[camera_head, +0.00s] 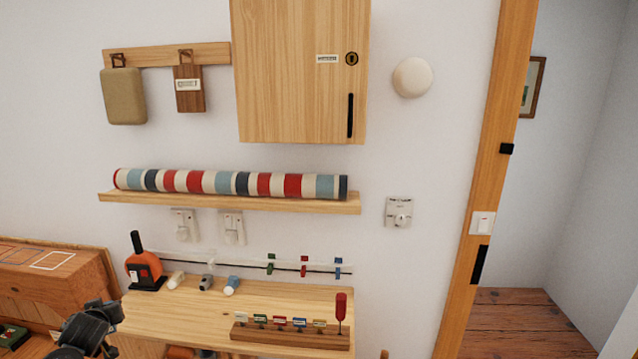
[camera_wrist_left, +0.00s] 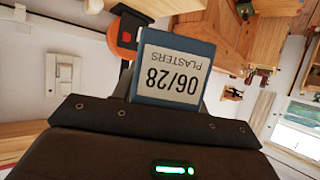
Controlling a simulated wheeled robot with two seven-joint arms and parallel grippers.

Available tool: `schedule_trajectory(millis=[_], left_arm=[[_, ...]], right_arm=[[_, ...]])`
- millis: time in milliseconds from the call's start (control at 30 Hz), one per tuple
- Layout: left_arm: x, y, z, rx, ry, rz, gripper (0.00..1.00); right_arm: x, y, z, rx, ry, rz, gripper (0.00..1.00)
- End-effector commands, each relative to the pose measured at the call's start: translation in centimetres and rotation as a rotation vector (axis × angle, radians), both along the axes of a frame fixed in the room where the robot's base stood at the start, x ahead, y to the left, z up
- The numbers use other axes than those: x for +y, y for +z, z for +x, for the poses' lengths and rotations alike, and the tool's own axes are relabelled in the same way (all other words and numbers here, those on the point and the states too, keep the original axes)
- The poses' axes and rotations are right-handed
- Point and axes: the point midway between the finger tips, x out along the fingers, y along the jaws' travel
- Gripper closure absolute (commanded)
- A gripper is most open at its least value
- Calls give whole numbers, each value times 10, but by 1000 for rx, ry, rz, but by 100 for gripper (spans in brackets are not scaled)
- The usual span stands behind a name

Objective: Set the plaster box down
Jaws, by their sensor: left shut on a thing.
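The plaster box (camera_wrist_left: 173,72) is in the left wrist view, a blue box with a white label reading "PLASTERS" and "06/28", upside down in that picture. My left gripper (camera_wrist_left: 165,100) is shut on it, and the box sticks out beyond the dark gripper body. In the head view my left gripper (camera_head: 85,330) is at the lower left, by the left end of the wooden worktop (camera_head: 190,312). I cannot make out the box there. My right gripper is not in view.
On the worktop stand an orange device (camera_head: 143,268), several small items and a wooden rack (camera_head: 290,335) with coloured tags. A shelf (camera_head: 230,202) with a striped roll is above. A wooden cabinet (camera_head: 300,70) hangs higher. The worktop's middle looks clear.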

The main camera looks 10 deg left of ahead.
Motion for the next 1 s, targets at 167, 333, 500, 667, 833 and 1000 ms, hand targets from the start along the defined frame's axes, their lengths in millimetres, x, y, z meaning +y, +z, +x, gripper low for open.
schedule_trajectory(millis=[167,333,500,667,833,1000], left_arm=[[5,-2,-27,-1,48,-1,80],[7,-3,-46,-1,79,-1,80],[-6,0,-45,-3,59,-1,80],[-29,2,-33,-3,10,-1,80],[-66,8,-17,-5,-65,-1,80],[-122,21,2,-7,-169,-1,80]], right_arm=[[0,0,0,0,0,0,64],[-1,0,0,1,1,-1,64],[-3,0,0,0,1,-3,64],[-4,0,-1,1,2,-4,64],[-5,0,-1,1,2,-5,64],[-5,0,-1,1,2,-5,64]])
